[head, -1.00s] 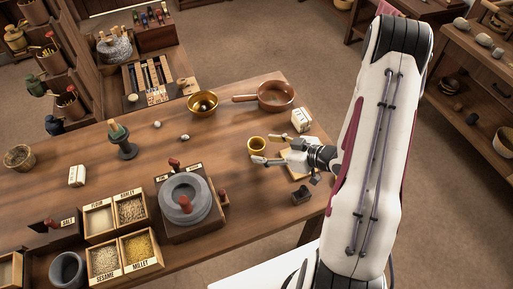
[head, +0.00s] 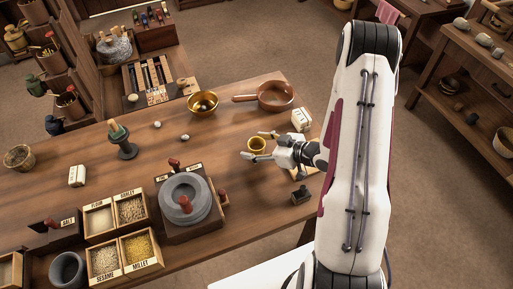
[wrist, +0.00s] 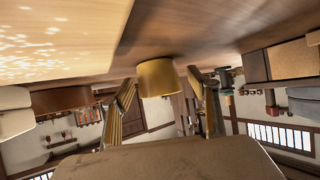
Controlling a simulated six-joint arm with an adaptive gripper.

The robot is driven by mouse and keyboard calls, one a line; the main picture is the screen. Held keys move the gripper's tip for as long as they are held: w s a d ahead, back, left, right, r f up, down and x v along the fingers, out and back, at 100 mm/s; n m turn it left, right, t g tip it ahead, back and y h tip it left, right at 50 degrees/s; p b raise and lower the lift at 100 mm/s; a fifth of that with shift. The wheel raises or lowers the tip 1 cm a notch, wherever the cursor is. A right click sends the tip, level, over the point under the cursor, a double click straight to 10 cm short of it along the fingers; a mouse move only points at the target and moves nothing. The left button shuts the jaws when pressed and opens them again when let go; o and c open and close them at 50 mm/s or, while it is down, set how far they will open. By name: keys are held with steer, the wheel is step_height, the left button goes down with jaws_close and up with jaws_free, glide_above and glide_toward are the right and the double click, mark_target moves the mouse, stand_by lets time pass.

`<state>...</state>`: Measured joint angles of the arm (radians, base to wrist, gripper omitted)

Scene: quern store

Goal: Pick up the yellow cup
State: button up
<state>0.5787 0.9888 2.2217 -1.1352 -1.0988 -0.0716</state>
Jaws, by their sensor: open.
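The small yellow cup (head: 257,144) stands upright on the wooden table near its right part. My gripper (head: 254,145) is open, with one finger on the far side of the cup and one on the near side. In the wrist view the picture is upside down, and the yellow cup (wrist: 156,78) sits between the two spread fingers of my gripper (wrist: 160,88). I cannot tell whether either finger touches it.
A brass bowl (head: 202,103) and a brown pan (head: 275,97) stand farther back. A pale block (head: 301,120) and a small dark item (head: 301,194) lie nearby to the right. The stone quern (head: 184,198) and grain boxes (head: 123,236) are at front left.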

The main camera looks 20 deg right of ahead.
stand_by(0.5)
steer(key=c, duration=1.2)
steer(key=shift+c, duration=0.2)
steer(key=shift+r, duration=0.1)
step_height(320, 180, up, 10)
stand_by(0.5)
